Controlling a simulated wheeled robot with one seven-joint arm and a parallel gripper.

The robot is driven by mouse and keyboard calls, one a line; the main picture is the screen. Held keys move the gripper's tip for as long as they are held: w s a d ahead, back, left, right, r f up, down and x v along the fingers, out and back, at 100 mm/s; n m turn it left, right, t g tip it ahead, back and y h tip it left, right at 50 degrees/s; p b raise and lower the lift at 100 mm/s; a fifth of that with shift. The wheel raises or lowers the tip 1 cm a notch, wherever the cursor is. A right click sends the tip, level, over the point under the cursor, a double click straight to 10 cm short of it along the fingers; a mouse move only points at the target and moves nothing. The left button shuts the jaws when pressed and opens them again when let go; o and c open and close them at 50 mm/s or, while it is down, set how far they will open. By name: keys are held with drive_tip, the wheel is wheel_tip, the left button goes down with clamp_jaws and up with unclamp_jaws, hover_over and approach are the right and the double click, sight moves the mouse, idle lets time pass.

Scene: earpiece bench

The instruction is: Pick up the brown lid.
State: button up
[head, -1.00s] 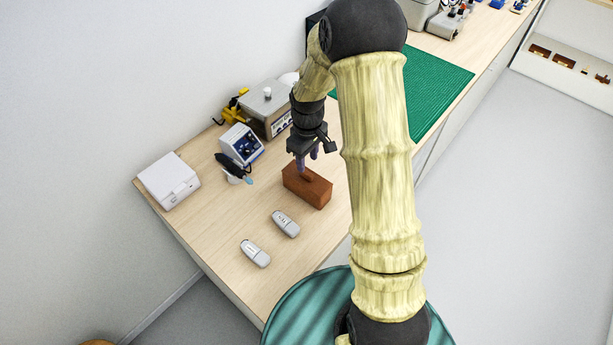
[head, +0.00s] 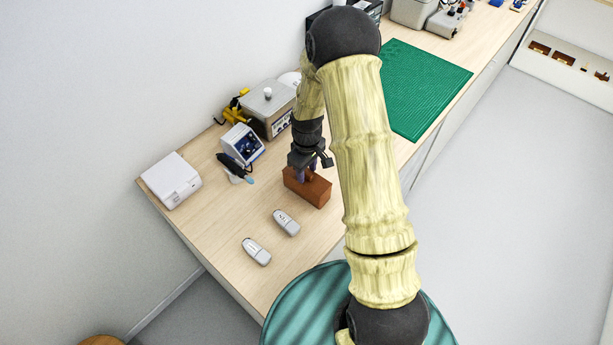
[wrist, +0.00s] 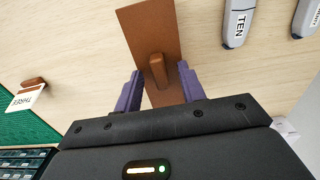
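The brown lid (head: 318,189) is the top of a brown oblong box on the wooden bench; I cannot see a seam between lid and box in the head view. In the wrist view the lid (wrist: 150,30) has a raised, narrow brown handle (wrist: 158,70) in its middle. My gripper (head: 307,173) points down at the lid. In the wrist view its purple fingers (wrist: 160,88) are apart, one on each side of the lid near the handle, with nothing held. I cannot tell whether they touch the lid's edges.
Two grey handheld devices (head: 286,222) (head: 257,251) lie in front, one marked TEN in the wrist view (wrist: 238,22). A white box (head: 171,180), a blue-panelled unit (head: 242,145) and a grey station (head: 268,105) stand to the left. A green mat (head: 425,88) lies behind.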

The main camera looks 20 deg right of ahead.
sight(307, 173)
clamp_jaws()
wheel_tip(307, 173, up, 10)
drive_tip(key=b, duration=0.3)
idle(0.5)
drive_tip(key=shift+s, duration=0.1)
drive_tip(key=shift+r, duration=0.1)
drive_tip(key=shift+r+p, duration=1.75)
drive_tip(key=shift+r, duration=0.2)
